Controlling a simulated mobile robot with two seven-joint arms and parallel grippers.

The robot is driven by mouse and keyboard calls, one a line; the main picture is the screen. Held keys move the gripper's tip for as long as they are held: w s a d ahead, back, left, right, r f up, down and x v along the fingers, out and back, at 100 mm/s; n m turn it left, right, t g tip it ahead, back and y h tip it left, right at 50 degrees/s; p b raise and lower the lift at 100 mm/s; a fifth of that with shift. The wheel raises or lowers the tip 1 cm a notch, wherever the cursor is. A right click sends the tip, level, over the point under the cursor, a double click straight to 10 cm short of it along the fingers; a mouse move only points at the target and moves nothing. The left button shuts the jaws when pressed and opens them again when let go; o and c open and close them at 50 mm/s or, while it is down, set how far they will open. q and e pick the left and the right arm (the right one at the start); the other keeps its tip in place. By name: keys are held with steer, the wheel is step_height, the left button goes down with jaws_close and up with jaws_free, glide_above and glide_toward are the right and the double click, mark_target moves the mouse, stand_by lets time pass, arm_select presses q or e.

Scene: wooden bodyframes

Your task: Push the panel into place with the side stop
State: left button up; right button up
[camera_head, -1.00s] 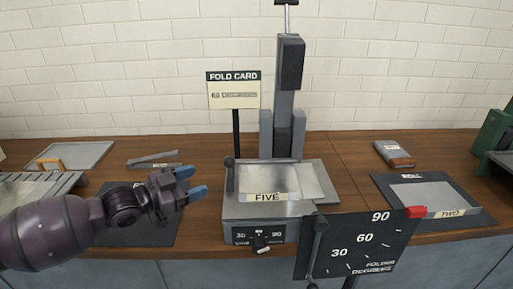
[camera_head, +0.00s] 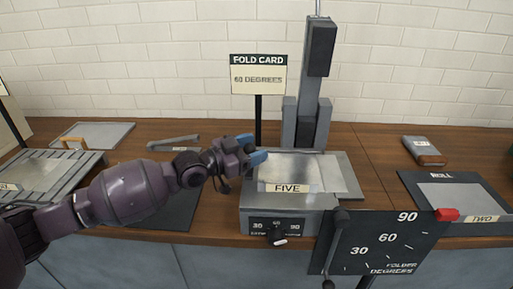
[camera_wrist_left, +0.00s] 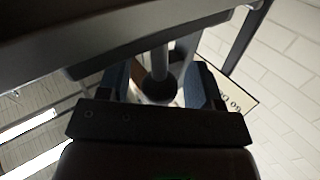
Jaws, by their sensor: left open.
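The grey metal panel labelled FIVE (camera_head: 290,172) lies flat on the bed of the folding machine (camera_head: 262,203). My left gripper (camera_head: 252,151) is at the left edge of the bed, beside the panel, with its blue fingers open. In the left wrist view a dark round knob on a post (camera_wrist_left: 158,88) stands between the two open fingers (camera_wrist_left: 163,85). It looks like the side stop's handle, and I cannot tell whether the fingers touch it. In the head view my gripper hides it. My right gripper is not in view.
A fold card sign (camera_head: 258,76) reading 60 degrees stands behind the bed. A degree dial board (camera_head: 377,243) with a red marker stands in front at right. Panel TWO (camera_head: 463,198) lies on a dark mat at right. A grey column (camera_head: 314,85) rises behind the machine.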

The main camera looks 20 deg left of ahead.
arm_select(q)
steer(key=shift+w+d, duration=0.35)
steer(key=shift+w, duration=0.05)
jaws_close()
steer(key=shift+d+r, duration=0.15)
steer(key=shift+d, duration=0.2)
steer(key=shift+w+d+p, duration=0.35)
steer(key=shift+d, duration=0.55)
steer(key=shift+w+d, duration=0.1)
steer(key=shift+d, duration=0.35)
